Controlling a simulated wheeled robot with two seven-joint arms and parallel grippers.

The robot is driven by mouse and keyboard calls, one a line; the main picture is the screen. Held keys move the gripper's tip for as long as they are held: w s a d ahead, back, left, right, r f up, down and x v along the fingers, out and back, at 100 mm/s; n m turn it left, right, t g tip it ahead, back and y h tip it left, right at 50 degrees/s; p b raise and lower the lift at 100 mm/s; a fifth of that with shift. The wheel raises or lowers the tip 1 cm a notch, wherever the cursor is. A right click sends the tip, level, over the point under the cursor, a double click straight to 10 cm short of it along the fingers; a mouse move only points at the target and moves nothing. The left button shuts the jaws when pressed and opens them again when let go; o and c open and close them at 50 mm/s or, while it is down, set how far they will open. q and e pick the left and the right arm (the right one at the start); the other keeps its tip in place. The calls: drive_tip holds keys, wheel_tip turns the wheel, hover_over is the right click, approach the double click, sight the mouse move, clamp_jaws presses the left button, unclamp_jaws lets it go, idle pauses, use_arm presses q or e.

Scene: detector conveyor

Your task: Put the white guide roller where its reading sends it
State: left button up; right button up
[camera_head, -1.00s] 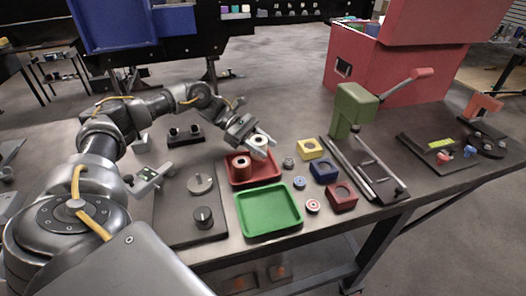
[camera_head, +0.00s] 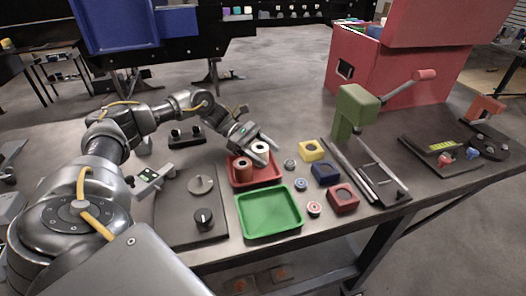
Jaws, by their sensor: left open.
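The white guide roller (camera_head: 261,148) is at the back right of the red tray (camera_head: 277,179), beside a copper-brown roller (camera_head: 242,168). My left gripper (camera_head: 270,155) is open at the tray. Its two fingers are spread on either side of the white roller and partly cover it, so I cannot tell whether they touch it. The empty green tray (camera_head: 268,212) is just in front of the red tray. A dark plate with a disc and a knob (camera_head: 203,218) is to the left. A small device with green marks (camera_head: 152,177) is beside it. My right gripper is out of view.
Yellow (camera_head: 304,153), blue (camera_head: 324,180) and red (camera_head: 334,205) blocks with round openings stand right of the trays, near several small round parts. A green lever press (camera_head: 352,108) and a red box (camera_head: 373,72) are behind. Bare table lies at the back centre.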

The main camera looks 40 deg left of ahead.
use_arm(q)
drive_tip(key=shift+r, duration=0.15)
drive_tip(key=shift+a, duration=0.3)
drive_tip(key=b+v, duration=0.2)
drive_tip(key=v, duration=0.7)
drive_tip(key=shift+w+d+r+b, duration=0.1)
drive_tip(key=shift+b, duration=0.2)
drive_tip(key=shift+v, duration=1.15)
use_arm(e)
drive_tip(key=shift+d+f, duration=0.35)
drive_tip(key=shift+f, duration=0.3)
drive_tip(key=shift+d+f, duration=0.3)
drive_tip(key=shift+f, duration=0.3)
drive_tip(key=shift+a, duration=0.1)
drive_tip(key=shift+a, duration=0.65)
